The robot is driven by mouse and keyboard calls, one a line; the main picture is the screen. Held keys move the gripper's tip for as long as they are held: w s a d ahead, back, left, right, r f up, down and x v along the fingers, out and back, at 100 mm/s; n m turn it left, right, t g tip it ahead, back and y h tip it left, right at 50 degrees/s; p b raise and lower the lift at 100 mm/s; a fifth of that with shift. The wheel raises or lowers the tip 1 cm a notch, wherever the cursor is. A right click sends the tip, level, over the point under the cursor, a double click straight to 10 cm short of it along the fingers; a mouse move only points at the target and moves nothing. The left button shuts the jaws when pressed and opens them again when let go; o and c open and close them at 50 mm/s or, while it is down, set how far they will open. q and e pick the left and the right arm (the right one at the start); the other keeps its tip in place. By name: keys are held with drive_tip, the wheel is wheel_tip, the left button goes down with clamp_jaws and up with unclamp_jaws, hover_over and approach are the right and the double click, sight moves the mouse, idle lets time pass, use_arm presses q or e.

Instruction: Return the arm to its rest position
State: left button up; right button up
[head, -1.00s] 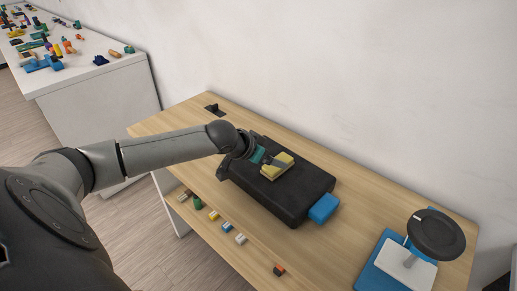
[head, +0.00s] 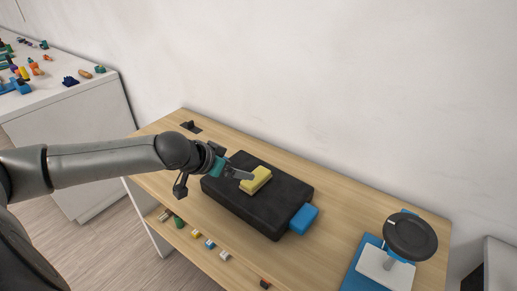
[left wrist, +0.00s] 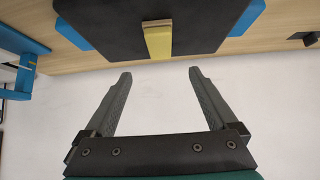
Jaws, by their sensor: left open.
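My left arm comes in from the left in the head view, and its gripper (head: 243,174) is over the left part of a black block-like case (head: 262,212) on the wooden table. In the left wrist view the two fingers (left wrist: 160,78) are spread apart with nothing between them. A yellow block (head: 257,180) lies on top of the black case, close to the fingertips in the head view. In the left wrist view the yellow block (left wrist: 158,42) is beyond the fingertips, apart from them. My right gripper is not in view.
The wooden table (head: 345,215) stands against a white wall. A blue piece (head: 304,218) sticks out beside the case. A black round disc on a stand (head: 410,237) is at the right. Small blocks (head: 210,244) lie on a lower shelf. A white counter (head: 80,110) with several objects is at left.

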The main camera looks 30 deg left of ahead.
use_arm(q)
drive_tip(key=s+d+f, duration=0.3)
drive_tip(key=d, duration=0.1)
drive_tip(key=s+d+f+m+g, duration=0.1)
drive_tip(key=s+d+f, duration=0.2)
drive_tip(key=d, duration=0.1)
drive_tip(key=s+d+f+g, duration=0.1)
drive_tip(key=s+d+f, duration=0.2)
drive_tip(key=d, duration=0.2)
drive_tip(key=shift+s+m+h, duration=0.35)
drive_tip(key=shift+m+h, duration=0.05)
drive_tip(key=s+d+f+n+g+y, duration=0.1)
drive_tip(key=s+d+g, duration=0.1)
drive_tip(key=s, duration=0.5)
drive_tip(key=s+d+f+g+y, duration=0.1)
drive_tip(key=s+d, duration=0.1)
drive_tip(key=s, duration=0.4)
wheel_tip(320, 180, down, 23)
drive_tip(key=s+g+b, duration=0.2)
drive_tip(key=s+a+f+g+b, duration=0.1)
drive_tip(key=s+a+f+b, duration=0.1)
drive_tip(key=s+f, duration=1.3)
wheel_tip(320, 180, down, 2)
drive_tip(key=shift+a+b, duration=0.3)
drive_tip(key=shift+b, duration=0.05)
